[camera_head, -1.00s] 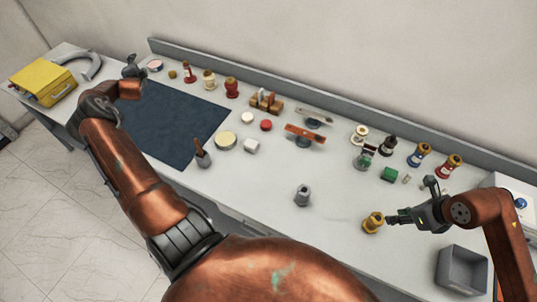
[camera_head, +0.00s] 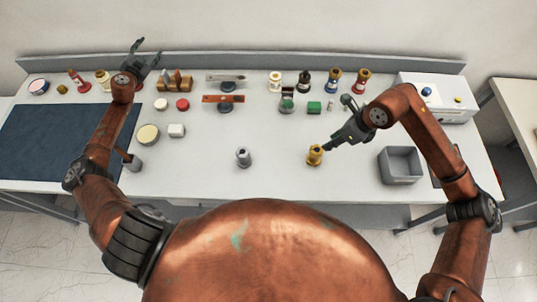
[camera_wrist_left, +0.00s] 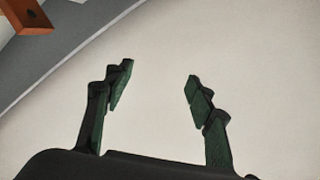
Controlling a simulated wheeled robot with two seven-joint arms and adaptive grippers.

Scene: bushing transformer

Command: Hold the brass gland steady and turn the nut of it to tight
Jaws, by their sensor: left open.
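The brass gland (camera_head: 315,156) stands upright on the white bench, right of the middle in the head view. My right gripper (camera_head: 330,146) reaches it from the right, fingertips at its upper right side. They look close together, but I cannot tell whether they grip it. The nut cannot be made out separately at this size. My left gripper (camera_head: 148,49) is open and empty, raised near the back of the bench, far from the gland. In the left wrist view its two fingers (camera_wrist_left: 160,76) are spread with only plain pale surface between them.
A grey metal fitting (camera_head: 243,157) stands left of the gland, and an open grey bin (camera_head: 402,165) to its right. Bottles, a wooden rack (camera_head: 175,80) and small parts line the back. A dark mat (camera_head: 50,145) covers the left. The bench around the gland is mostly clear.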

